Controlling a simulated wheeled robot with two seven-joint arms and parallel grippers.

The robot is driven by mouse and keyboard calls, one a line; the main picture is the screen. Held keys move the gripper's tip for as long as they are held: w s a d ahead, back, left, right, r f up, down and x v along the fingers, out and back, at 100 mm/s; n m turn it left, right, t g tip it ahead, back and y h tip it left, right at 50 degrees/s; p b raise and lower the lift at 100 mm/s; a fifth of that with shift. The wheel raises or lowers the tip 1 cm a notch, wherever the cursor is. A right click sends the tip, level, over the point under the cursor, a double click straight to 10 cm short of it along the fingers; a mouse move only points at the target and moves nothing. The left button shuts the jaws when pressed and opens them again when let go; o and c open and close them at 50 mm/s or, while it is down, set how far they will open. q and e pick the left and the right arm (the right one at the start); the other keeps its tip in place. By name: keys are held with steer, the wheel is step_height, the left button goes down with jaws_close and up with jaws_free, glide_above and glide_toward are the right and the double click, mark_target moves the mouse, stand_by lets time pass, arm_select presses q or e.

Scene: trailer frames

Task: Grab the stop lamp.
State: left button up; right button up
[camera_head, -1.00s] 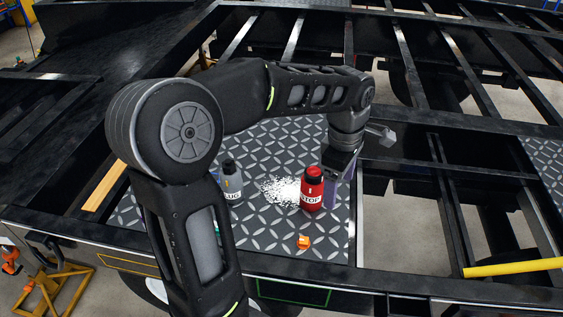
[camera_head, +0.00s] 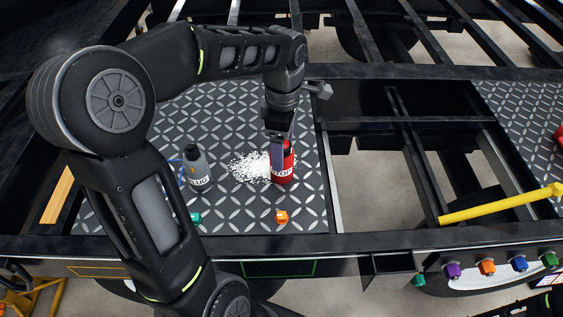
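No object is plainly recognisable as the stop lamp. A red object (camera_head: 559,134) is cut off by the right edge, on the far right tread plate, and I cannot tell what it is. A red bottle (camera_head: 284,168) with a partly hidden label stands upright on the left tread plate. My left gripper (camera_head: 277,153) points down over this bottle, and a finger overlaps its left side. I cannot tell whether it touches the bottle or how wide its fingers are. My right gripper is not in view.
A grey bottle (camera_head: 197,170), white granules (camera_head: 250,167), an orange piece (camera_head: 282,217) and a teal piece (camera_head: 195,218) are on the left plate (camera_head: 240,210). A yellow bar (camera_head: 500,204) lies across the frame's openings. Several coloured knobs (camera_head: 487,267) line the front right.

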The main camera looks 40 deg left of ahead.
arm_select(q)
steer(key=shift+s+f+p, duration=0.15)
steer(key=shift+f+p, duration=0.55)
steer(key=shift+f, duration=1.9)
steer(key=c, duration=1.6)
steer(key=shift+r, duration=0.15)
step_height(320, 180, up, 10)
steer(key=shift+f+b, duration=0.1)
steer(key=shift+b, duration=0.55)
